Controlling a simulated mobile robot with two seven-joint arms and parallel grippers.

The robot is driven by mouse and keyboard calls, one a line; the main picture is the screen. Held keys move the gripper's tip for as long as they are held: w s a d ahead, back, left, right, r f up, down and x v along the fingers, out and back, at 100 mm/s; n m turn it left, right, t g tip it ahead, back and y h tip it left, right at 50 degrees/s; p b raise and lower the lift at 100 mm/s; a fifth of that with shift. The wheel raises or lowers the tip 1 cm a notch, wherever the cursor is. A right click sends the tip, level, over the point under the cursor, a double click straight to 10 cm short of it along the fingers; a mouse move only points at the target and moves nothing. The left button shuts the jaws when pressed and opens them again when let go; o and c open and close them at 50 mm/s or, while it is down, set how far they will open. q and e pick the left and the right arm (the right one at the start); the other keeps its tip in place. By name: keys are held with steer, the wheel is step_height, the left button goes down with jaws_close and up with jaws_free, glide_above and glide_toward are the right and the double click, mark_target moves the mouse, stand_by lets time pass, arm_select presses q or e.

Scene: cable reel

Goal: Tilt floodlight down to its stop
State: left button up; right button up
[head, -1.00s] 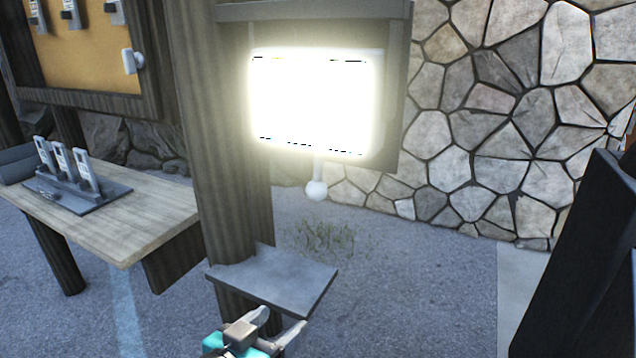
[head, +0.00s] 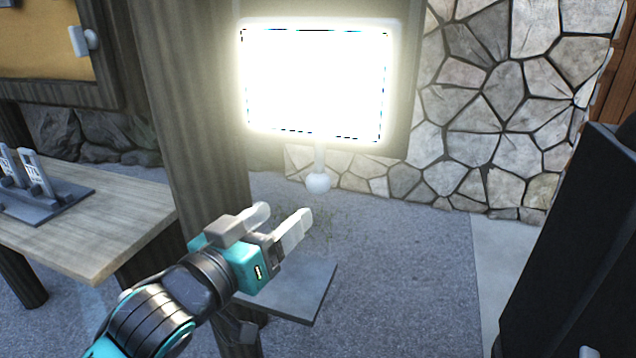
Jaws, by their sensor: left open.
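The floodlight (head: 315,82) is lit, a bright white rectangular panel at the upper middle, in front of a dark board beside the wooden post. A short white handle with a round knob (head: 318,183) hangs below its lower edge. My left gripper (head: 283,219) is open and empty, below and slightly left of the knob in the picture, with its fingers pointing up and right. It does not touch the knob. Glare hides the floodlight's face and its hinge. My right gripper is not in view.
A wooden post (head: 200,110) stands left of the floodlight. A small grey shelf (head: 305,295) is below my left gripper. A wooden table (head: 110,225) with a grey rack is at left. A black object (head: 575,250) stands at right. A stone wall (head: 500,90) is behind.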

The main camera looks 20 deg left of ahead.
mark_target(312, 190)
arm_select(q)
steer(key=x, duration=1.1)
steer(key=shift+w+d, duration=0.15)
steer(key=shift+w, duration=0.2)
steer(key=shift+c, duration=0.4)
jaws_close()
